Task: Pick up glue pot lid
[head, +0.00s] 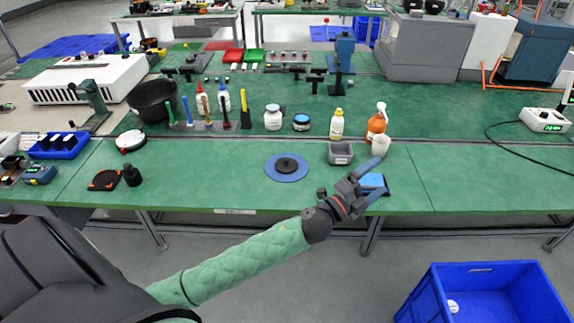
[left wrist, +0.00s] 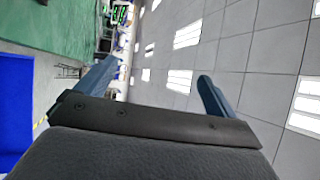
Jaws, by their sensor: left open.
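I cannot tell for sure which item is the glue pot lid. A white jar (head: 272,120) with a grey top and a short jar with a blue band (head: 301,123) stand at mid-bench. A blue disc (head: 277,174) with a black knob-like centre (head: 287,164) lies flat in front of them. My left gripper (head: 374,181) is open and empty above the bench's front edge, right of the disc. Its two blue fingers also show in the left wrist view (left wrist: 155,85), with only distant background between them. My right gripper is not in view.
A light-blue pad (head: 372,180) lies beyond my left fingers. A grey bin (head: 341,152), a pale cup (head: 381,145), a yellowish bottle (head: 337,124) and an orange spray bottle (head: 376,125) stand nearby. A blue crate (head: 480,276) is on the floor. The bench right of the pad is clear.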

